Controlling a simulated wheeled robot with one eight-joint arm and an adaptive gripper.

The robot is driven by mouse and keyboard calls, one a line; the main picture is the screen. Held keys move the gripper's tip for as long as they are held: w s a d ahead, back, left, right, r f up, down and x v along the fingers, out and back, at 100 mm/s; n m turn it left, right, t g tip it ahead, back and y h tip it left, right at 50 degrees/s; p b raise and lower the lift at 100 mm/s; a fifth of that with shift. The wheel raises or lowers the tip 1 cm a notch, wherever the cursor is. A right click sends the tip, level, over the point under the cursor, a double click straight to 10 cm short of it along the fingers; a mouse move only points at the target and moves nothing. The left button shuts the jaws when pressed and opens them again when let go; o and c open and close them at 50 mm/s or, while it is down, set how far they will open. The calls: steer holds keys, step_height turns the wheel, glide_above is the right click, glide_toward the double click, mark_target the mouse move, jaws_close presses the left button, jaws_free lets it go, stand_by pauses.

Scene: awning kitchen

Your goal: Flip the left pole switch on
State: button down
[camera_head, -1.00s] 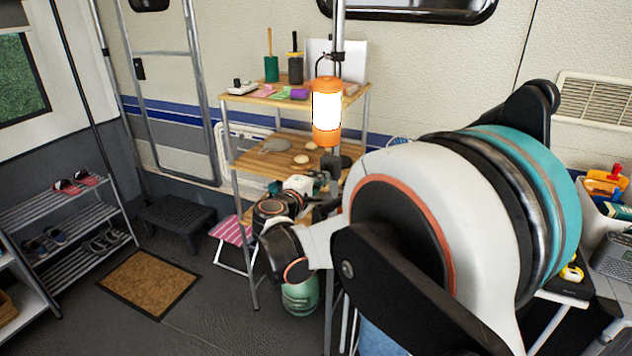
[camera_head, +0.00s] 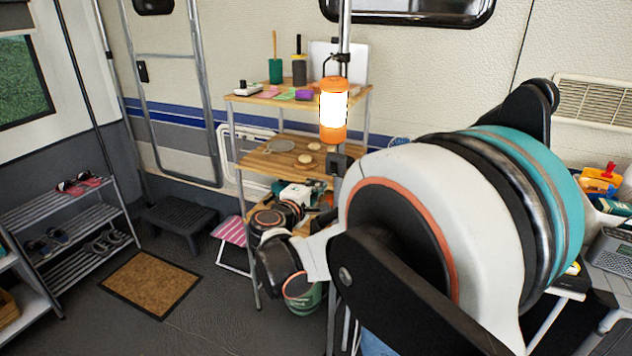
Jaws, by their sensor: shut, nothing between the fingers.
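A vertical metal pole (camera_head: 345,60) stands in front of the wooden shelf, with an orange lantern (camera_head: 333,110) hung on it. A small dark box (camera_head: 338,164) sits on the pole just below the lantern; it looks like the pole switch, but its lever position is too small to tell. My gripper (camera_head: 322,196) is small, dark and partly hidden among my wrist links, lower and slightly left of the box. It is shut and holds nothing visible. I cannot tell whether it touches the pole. A second pole switch is not visible; my large arm link covers the right side.
The wooden shelf (camera_head: 247,160) behind the pole holds pots, notes and flat round items. A shoe rack (camera_head: 75,245), a black step stool (camera_head: 182,215) and a brown mat (camera_head: 150,284) are at left.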

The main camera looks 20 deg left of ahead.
steer(key=s+f+p, duration=0.1)
steer(key=s, duration=0.7)
steer(key=shift+a+p, duration=0.25)
steer(key=shift+p, duration=0.15)
steer(key=shift+f, duration=0.1)
